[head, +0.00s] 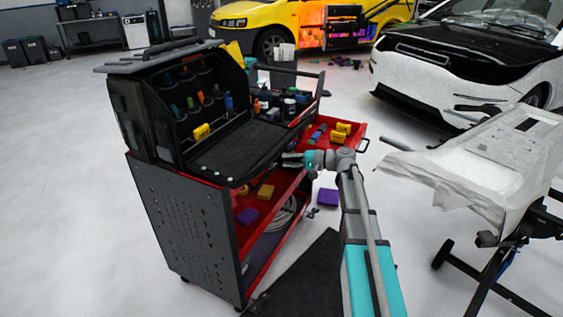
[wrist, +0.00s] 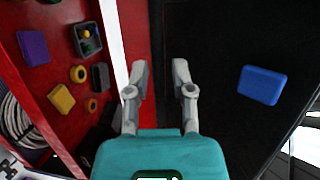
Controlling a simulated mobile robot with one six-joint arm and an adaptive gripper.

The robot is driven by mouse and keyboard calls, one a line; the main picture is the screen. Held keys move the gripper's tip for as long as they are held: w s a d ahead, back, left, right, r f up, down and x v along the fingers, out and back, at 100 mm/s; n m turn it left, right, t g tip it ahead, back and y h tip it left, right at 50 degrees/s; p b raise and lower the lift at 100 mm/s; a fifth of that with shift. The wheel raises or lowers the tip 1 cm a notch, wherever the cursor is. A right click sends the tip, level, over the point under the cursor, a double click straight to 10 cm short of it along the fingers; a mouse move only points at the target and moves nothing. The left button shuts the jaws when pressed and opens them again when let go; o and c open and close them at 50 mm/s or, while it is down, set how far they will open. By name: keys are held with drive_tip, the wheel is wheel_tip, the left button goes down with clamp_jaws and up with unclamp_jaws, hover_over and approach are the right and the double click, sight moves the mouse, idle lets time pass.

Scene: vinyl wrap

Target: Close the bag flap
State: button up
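The black tool bag (head: 131,117) stands open on top of a cart, its inner pockets filled with small tools and bottles. Its black flap (head: 237,150) lies folded down flat toward the front right. My gripper (head: 289,160) is at the flap's right front edge; contact cannot be told. In the wrist view my gripper (wrist: 160,76) is open, with nothing seen between its two grey fingers. A large black surface fills the right of that view; it looks like the flap, but I cannot be sure.
The dark cart (head: 190,222) has red shelves and an open red drawer (head: 344,132) with yellow blocks beside my arm. A blue block (wrist: 262,85) lies on the black surface. A white panel (head: 497,150) on a stand is at right. A purple block (head: 327,196) shows below my gripper.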

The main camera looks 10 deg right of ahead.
drive_tip(key=shift+x, duration=1.2)
clamp_jaws()
